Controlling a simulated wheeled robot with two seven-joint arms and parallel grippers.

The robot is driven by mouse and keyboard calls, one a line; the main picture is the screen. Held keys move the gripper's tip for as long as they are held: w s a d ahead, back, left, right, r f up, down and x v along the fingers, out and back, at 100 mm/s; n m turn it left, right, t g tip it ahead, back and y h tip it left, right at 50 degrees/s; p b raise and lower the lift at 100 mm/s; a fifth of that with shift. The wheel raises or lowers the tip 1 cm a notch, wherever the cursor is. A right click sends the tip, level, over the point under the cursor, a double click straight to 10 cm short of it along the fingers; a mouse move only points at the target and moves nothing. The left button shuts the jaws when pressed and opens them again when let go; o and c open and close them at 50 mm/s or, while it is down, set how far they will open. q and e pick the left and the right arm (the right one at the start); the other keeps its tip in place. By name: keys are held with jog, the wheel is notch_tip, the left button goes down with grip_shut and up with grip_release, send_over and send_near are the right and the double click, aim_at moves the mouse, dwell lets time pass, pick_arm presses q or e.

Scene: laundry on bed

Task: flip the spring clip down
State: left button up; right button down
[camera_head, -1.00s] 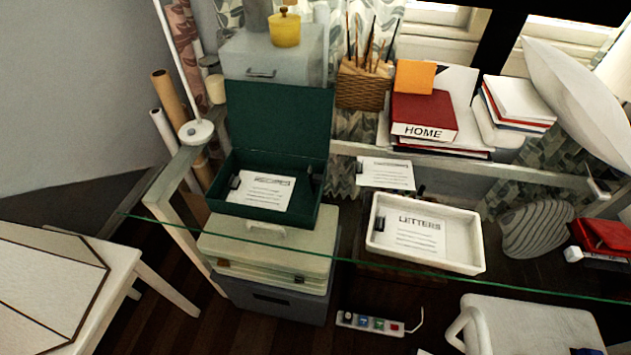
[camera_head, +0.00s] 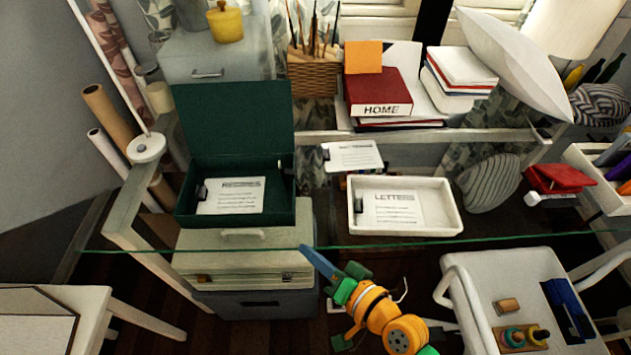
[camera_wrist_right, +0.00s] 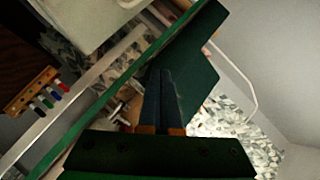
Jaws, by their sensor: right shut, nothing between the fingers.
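Small dark clips show in the head view. One clip (camera_head: 201,192) is at the left edge of the paper in the open dark green box (camera_head: 245,207). Another clip (camera_head: 358,206) is in the white tray (camera_head: 405,228), and a third (camera_head: 326,154) is on a loose paper. Whether any clip is flipped up or down is too small to tell. My right gripper (camera_head: 310,252) is shut and empty, near the glass front edge, below and right of the green box. Its fingers also show together in the right wrist view (camera_wrist_right: 162,85). My left gripper is out of view.
The glass desk edge (camera_head: 500,240) runs across in front of my right gripper. The green box's raised lid (camera_head: 235,120) stands behind its opening. A white chair (camera_head: 480,300) with small items is at lower right.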

aim_at(287, 176)
jog(key=w+d+r+m+t+h, duration=0.1)
jog(key=m+t, duration=0.1)
jog(key=m, duration=0.2)
jog(key=w+d+r+m+t+h, duration=0.1)
jog(key=d+m+t, duration=0.1)
jog(key=m, duration=0.2)
jog(key=w+d+r+m+t+h, duration=0.1)
jog(key=w+r+m+t+h, duration=0.1)
jog(key=m, duration=0.1)
jog(key=shift+w+d+m, duration=0.1)
jog(key=shift+d+m, duration=0.25)
jog(key=shift+m, duration=0.05)
jog(key=shift+w+d+f+m+h, duration=0.1)
jog(key=shift+d+f+m+h, duration=0.1)
jog(key=shift+d+m+h, duration=0.3)
jog(key=shift+a, duration=0.1)
jog(key=shift+w, duration=0.1)
jog(key=x, duration=0.9)
jog(key=shift+w+a+r, duration=0.1)
jog(key=shift+w+r, duration=0.05)
jog(key=shift+w, duration=0.25)
jog(key=a, duration=0.2)
jog(key=shift+w+a+r+p, duration=0.1)
jog(key=shift+a+p, duration=0.2)
jog(key=shift+p, duration=0.05)
jog(key=shift+a, duration=0.75)
